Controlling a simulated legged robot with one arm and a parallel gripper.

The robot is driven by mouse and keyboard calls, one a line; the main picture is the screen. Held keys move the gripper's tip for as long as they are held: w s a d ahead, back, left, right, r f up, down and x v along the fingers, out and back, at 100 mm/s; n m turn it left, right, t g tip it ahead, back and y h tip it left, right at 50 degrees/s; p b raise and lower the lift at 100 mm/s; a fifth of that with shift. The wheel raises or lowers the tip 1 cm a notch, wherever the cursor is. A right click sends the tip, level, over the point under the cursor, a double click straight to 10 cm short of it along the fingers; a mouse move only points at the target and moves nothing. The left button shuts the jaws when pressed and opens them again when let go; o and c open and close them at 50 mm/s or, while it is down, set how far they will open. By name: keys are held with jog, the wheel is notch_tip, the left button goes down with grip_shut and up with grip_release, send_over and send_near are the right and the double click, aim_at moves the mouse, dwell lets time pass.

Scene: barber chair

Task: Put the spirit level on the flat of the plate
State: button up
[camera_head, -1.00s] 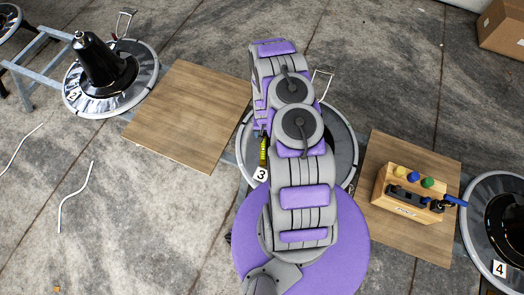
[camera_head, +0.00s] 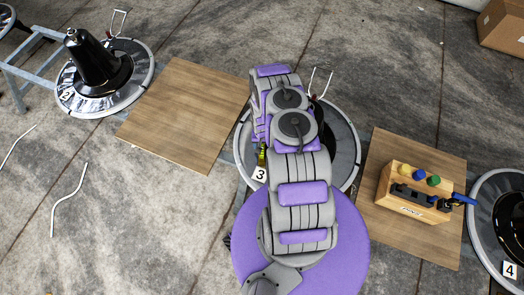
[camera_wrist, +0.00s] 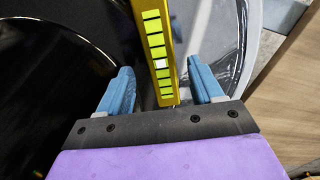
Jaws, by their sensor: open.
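The yellow spirit level (camera_wrist: 165,60) with bright green blocks along its face shows in the wrist view, extending up out of the picture. My gripper (camera_wrist: 160,80) is open, with one blue finger on each side of the level's near end and gaps between. In the head view only a short yellow-green piece of the level (camera_head: 262,157) shows beside my arm, near the "3" tag. The round plate (camera_head: 346,135) marked 3, with a grey rim and dark middle, lies behind my arm, which hides much of it. Whether the level touches the plate I cannot tell.
A wooden box with coloured knobs (camera_head: 412,195) stands on a wooden board (camera_head: 385,232) at the right. A bare board (camera_head: 185,115) lies at the left, beside plate 2 with its black column (camera_head: 92,62). Plate 4 (camera_head: 485,215) is at the right edge.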

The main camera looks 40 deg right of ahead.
notch_tip(320, 180, down, 4)
jog(key=shift+w+r+b, duration=0.1)
jog(key=shift+r+b, duration=0.1)
jog(key=shift+b, duration=0.3)
jog(key=shift+c, duration=0.4)
grip_shut()
jog(key=shift+r, duration=0.15)
